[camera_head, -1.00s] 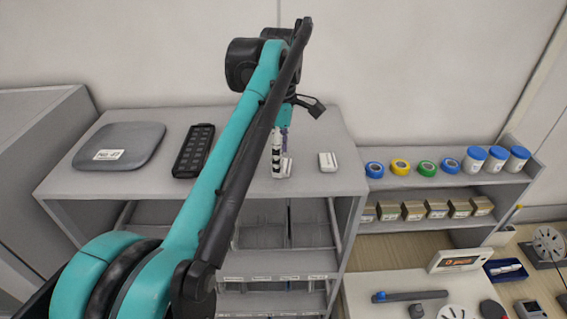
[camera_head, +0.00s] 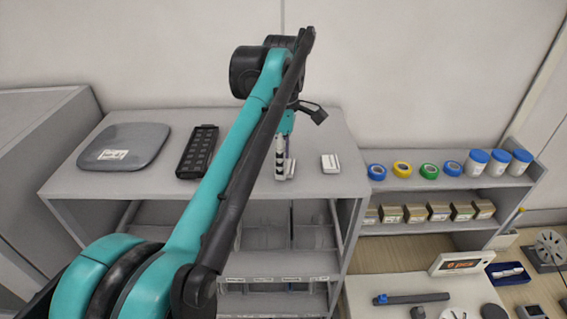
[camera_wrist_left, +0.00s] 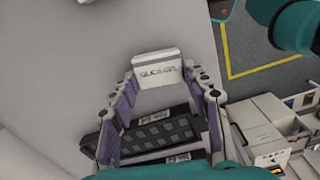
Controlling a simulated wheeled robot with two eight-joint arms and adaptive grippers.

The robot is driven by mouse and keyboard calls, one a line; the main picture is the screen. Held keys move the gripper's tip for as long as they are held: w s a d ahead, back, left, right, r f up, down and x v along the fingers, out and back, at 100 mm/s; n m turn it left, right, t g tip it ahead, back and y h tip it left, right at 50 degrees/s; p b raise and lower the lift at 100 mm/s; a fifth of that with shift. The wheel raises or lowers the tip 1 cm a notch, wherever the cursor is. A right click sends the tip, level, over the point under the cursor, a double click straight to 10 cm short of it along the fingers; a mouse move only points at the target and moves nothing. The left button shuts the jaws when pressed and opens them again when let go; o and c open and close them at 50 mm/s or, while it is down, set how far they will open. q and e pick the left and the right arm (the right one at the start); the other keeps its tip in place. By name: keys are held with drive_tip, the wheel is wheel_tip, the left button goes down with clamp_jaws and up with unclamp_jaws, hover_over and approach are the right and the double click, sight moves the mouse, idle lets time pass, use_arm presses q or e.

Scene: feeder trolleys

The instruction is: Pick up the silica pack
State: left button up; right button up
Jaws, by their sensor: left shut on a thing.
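The silica pack is a small white block lettered "SILICA GEL" in the left wrist view (camera_wrist_left: 156,70). It sits between the tips of my left gripper (camera_wrist_left: 159,78), whose purple-lined fingers are shut on it. In the head view my left gripper (camera_head: 282,160) points down over the grey cabinet top, with a little white of the pack showing at its tips. I cannot tell whether the pack still touches the surface. My right gripper is not in view.
A second small white block (camera_head: 330,163) lies just right of the gripper. A black tray (camera_head: 197,152) and a grey labelled pad (camera_head: 122,146) lie to the left. A lower shelf with tape rolls (camera_head: 402,169) and blue-lidded jars (camera_head: 497,162) stands to the right.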

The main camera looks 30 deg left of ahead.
use_arm(q)
drive_tip(key=r, duration=0.2)
drive_tip(key=r+b, duration=0.1)
drive_tip(key=r, duration=0.1)
drive_tip(key=shift+w+d, duration=0.15)
drive_tip(key=shift+w, duration=0.05)
drive_tip(key=w+d+r, duration=0.6)
drive_tip(key=w+d, duration=0.1)
drive_tip(key=d, duration=0.1)
drive_tip(key=shift+w+r+p, duration=0.35)
drive_tip(key=shift+w+r, duration=0.05)
